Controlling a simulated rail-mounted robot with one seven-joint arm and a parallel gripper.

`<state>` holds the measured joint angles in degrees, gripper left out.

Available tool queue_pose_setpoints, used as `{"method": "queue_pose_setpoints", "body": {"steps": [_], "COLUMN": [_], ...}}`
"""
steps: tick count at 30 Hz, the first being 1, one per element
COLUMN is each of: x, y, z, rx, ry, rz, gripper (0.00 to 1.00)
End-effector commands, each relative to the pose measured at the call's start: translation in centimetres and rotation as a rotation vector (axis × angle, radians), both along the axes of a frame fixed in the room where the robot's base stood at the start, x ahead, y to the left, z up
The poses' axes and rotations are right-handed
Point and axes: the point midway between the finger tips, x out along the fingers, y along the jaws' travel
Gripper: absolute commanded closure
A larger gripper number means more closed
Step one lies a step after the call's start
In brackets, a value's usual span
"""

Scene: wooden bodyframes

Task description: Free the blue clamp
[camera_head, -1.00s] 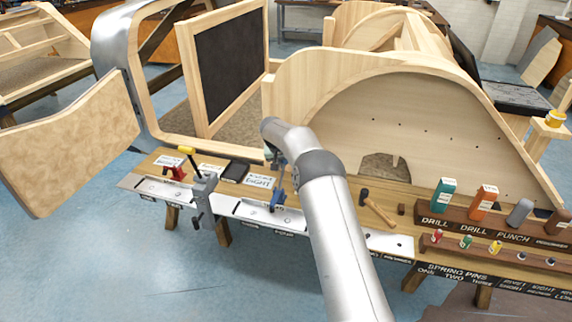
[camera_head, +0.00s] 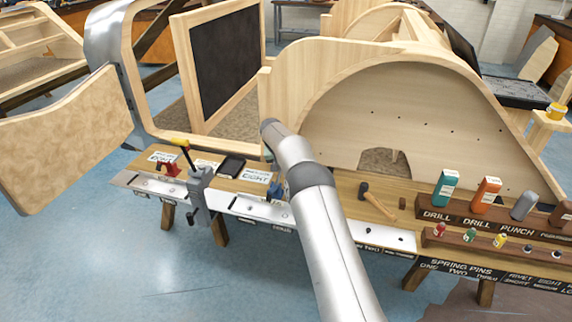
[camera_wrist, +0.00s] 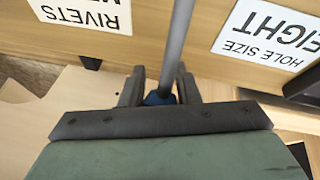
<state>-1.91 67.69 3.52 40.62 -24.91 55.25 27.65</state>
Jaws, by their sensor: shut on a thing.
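The blue clamp (camera_head: 276,192) is at the front edge of the long wooden bench, beside the "EIGHT" hole-size card. My arm hides much of it in the head view. In the wrist view, my gripper (camera_wrist: 160,88) is shut on the blue clamp (camera_wrist: 159,98), with a blue part and a long grey bar between its dark fingers. The bar runs up past the fingertips to the top of that view. The clamp's jaws are not clear, so I cannot tell whether it still touches the bench.
A grey clamp (camera_head: 200,195) with a yellow-ended handle stands left on the bench edge. A red clamp (camera_head: 171,168), a black phone-like slab (camera_head: 231,166) and a hammer (camera_head: 376,200) lie nearby. A wooden bodyframe (camera_head: 340,110) rises close behind the bench.

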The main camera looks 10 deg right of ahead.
Motion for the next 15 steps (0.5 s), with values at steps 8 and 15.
{"method": "queue_pose_setpoints", "body": {"steps": [8,15], "x": [-0.45,-0.33], "y": [0.66,0.59], "z": [-0.97,-0.74], "rx": [0.008,0.006], "ry": [0.022,0.016], "rz": [0.003,0.003], "gripper": [1.0,0.5]}}
